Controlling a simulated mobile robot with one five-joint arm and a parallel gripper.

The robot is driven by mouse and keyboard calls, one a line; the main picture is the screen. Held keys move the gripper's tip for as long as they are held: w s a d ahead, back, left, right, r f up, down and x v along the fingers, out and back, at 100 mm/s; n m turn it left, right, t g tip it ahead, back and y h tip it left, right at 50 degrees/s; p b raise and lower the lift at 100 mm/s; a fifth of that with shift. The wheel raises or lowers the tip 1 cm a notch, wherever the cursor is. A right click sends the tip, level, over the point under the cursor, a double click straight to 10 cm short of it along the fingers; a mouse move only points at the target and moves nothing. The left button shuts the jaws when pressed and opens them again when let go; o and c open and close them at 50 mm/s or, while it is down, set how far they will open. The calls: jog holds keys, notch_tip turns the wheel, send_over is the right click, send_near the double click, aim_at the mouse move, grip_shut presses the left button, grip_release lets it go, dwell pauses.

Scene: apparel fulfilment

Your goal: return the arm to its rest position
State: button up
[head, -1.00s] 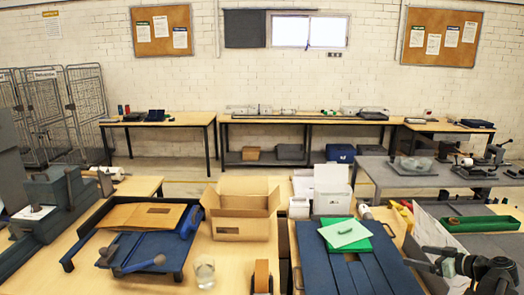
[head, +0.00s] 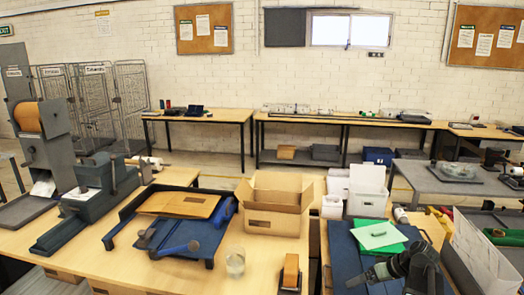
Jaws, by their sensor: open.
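My gripper (head: 364,277) is at the bottom right of the head view, at the end of my dark arm. It points left, over the dark blue folding board with a green sheet (head: 380,236) on it. It looks open, and I see nothing held between its jaws. My arm's far end is cut off by the bottom edge of the picture.
An open cardboard box (head: 274,203), a glass (head: 235,262) and a tape dispenser (head: 291,273) stand left of my gripper. A white box (head: 367,190) stands behind the green sheet. A tall white panel (head: 482,252) stands right of my arm.

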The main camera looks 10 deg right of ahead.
jog(key=s+a+f+g+h, duration=0.1)
jog(key=a+f, duration=0.1)
jog(key=a, duration=0.7)
jog(key=s+a+f+m+g+h+b, duration=0.1)
jog(key=s+a+f+g+h, duration=0.1)
jog(key=a, duration=0.7)
jog(key=s+a+f+g+h, duration=0.1)
jog(key=a+f+g+h, duration=0.1)
jog(key=a, duration=0.7)
jog(key=shift+s+a+f+m+b, duration=0.15)
jog(key=shift+s+f+m+b, duration=0.1)
jog(key=shift+f+m+b, duration=0.15)
